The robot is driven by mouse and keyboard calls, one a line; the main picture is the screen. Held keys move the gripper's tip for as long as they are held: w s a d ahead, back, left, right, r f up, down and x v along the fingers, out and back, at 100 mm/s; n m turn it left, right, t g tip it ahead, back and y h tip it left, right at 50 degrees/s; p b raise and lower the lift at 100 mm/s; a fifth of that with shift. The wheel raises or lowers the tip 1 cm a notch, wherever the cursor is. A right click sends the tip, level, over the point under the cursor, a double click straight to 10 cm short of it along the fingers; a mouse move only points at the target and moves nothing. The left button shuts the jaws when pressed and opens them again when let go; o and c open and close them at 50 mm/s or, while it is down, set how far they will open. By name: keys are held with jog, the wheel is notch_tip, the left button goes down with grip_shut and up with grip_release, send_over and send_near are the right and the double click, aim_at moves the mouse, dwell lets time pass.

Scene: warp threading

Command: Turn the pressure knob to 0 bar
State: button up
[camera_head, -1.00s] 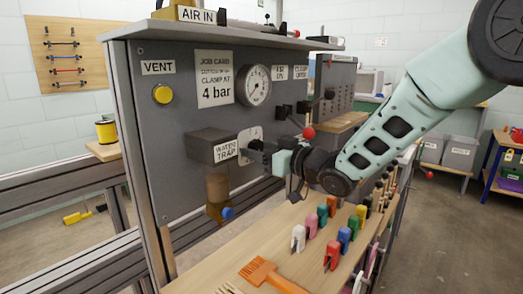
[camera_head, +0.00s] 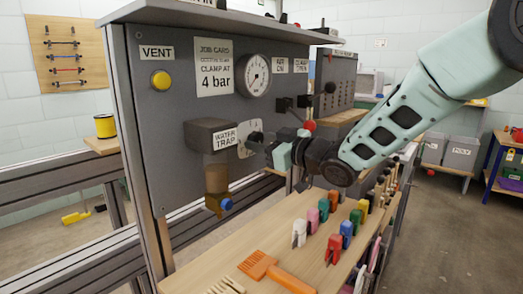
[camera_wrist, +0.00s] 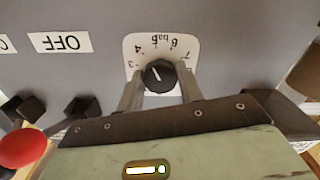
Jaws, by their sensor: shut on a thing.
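The pressure knob (camera_wrist: 160,76) is black and round with a white pointer line, set on a white scale plate (camera_wrist: 132,43) on the grey panel. In the wrist view the scale reads upside down, and the line points up and slightly left, roughly between the 4 and the 6. My gripper (camera_wrist: 157,90) is shut on the knob, one finger on each side. In the head view my gripper (camera_head: 262,146) is at the white plate, mostly hiding the knob. The round gauge (camera_head: 257,75) is above; its needle is too small to read.
The job card (camera_head: 214,68) says 4 bar. The water trap (camera_head: 210,134) juts out left of my gripper. A red ball handle (camera_head: 309,125) is close to my wrist, also in the wrist view (camera_wrist: 22,148). Several coloured clips and an orange comb (camera_head: 258,265) lie on the bench below.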

jog(key=n+b, duration=2.5)
jog(key=n, duration=0.3)
jog(key=shift+n+b, duration=0.8)
jog(key=shift+n, duration=0.6)
jog(key=o, duration=1)
jog(key=shift+r, duration=0.1)
